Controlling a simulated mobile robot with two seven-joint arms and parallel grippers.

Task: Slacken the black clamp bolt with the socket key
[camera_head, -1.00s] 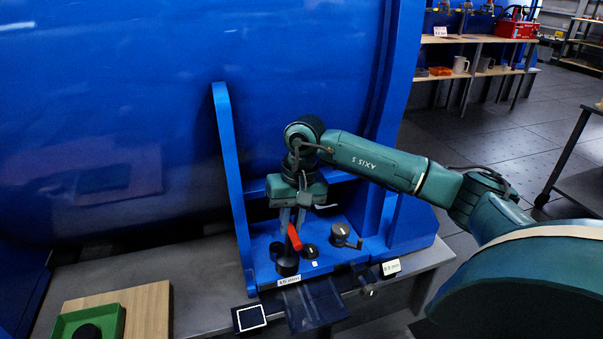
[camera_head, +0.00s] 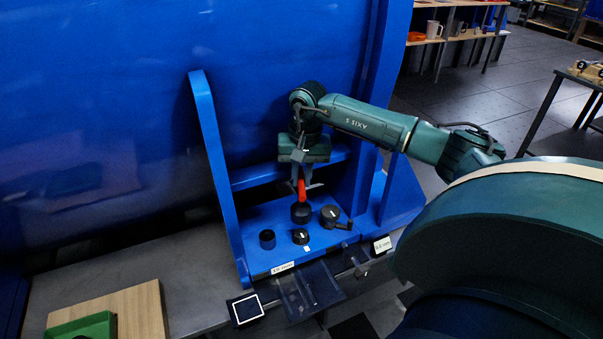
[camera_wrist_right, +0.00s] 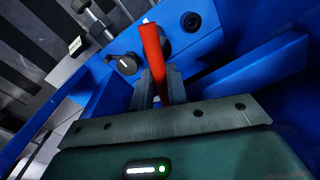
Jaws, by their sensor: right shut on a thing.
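My right gripper (camera_head: 301,184) points down over the blue ledge and is shut on the red handle of the socket key (camera_head: 302,189). The key's black socket end (camera_head: 300,212) is low over the ledge, towards the back. In the right wrist view the red handle (camera_wrist_right: 152,55) stands between the fingers (camera_wrist_right: 158,88) and partly covers the socket. The black clamp bolt cannot be told apart; whether the socket sits on it or is above it is unclear. My left gripper is not in view.
On the ledge are a black ring (camera_head: 267,239), a dark knob with a white mark (camera_head: 300,236) and a dark lever piece (camera_head: 330,214). A blue upright plate (camera_head: 214,165) stands left.

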